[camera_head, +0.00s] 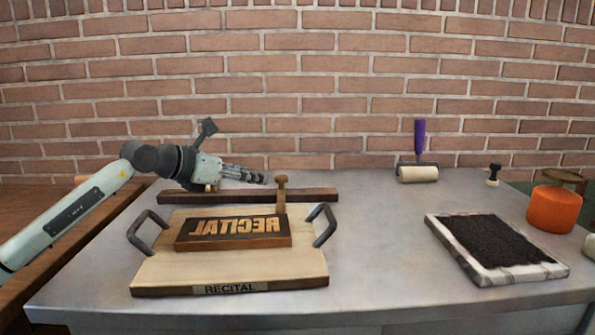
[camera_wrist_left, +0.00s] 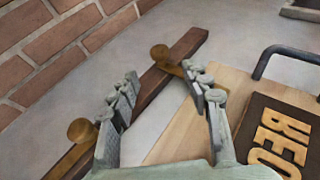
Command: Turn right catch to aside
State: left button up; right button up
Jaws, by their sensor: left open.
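The right catch (camera_head: 281,198) is a light wooden turn-piece with a round knob, on the dark wooden bar (camera_head: 318,195) behind the board. It points from the bar toward the board's back edge. In the left wrist view the right catch (camera_wrist_left: 168,66) is just beyond my fingertips. The left catch is mostly hidden behind my gripper in the head view; its knob (camera_wrist_left: 82,130) shows beside one finger in the wrist view. My left gripper (camera_head: 266,179) is open and empty, above the bar, its fingers reaching right toward the right catch's knob. No right gripper shows.
The pale board (camera_head: 170,270) carries a block with raised mirrored letters (camera_head: 236,229). Dark handles (camera_head: 147,228) and (camera_head: 322,225) rise at its sides. An inked tray (camera_head: 512,276), a roller (camera_head: 418,174) and an orange tub (camera_head: 555,209) stand right. The middle of the grey table (camera_head: 380,250) is clear.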

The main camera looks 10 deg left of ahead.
aim_at(278, 177)
pick_arm(q)
jog(key=shift+w+d, duration=0.35)
jog(key=shift+w, duration=0.3)
jog(key=p+x, duration=0.1)
jog(key=x, duration=0.4)
jog(key=shift+w+d+f, duration=0.2)
jog(key=shift+w, duration=0.15)
jog(key=shift+w+d+f, duration=0.3)
jog(key=shift+w, duration=0.25)
pick_arm(e)
jog(key=shift+x, duration=1.45)
pick_arm(q)
grip_shut()
pick_arm(e)
jog(key=shift+r, duration=0.1)
